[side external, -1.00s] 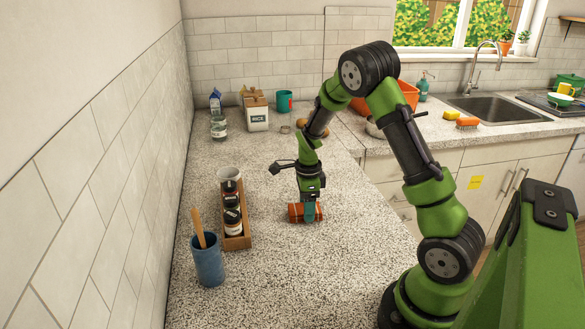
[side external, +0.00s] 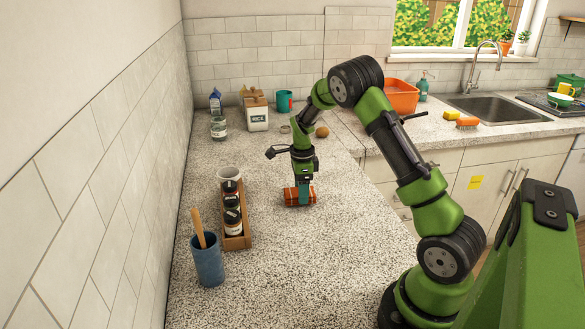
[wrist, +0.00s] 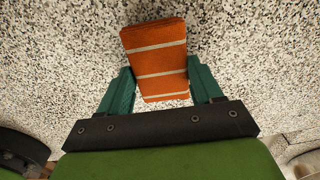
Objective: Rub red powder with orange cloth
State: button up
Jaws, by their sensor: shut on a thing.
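The orange cloth (side external: 291,196) is a folded block with pale stripes, low over the speckled counter; I cannot tell whether it touches. My gripper (side external: 303,188) points down and is shut on the cloth. In the wrist view the cloth (wrist: 157,58) sits between the two teal fingers of my gripper (wrist: 161,88) and extends beyond them. I see no red powder in either view; it may be hidden under the cloth or the gripper.
A rice box (side external: 256,115) and glass jar (side external: 218,129) stand behind. The counter in front is clear.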

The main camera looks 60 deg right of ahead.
jog(key=shift+r, duration=3.65)
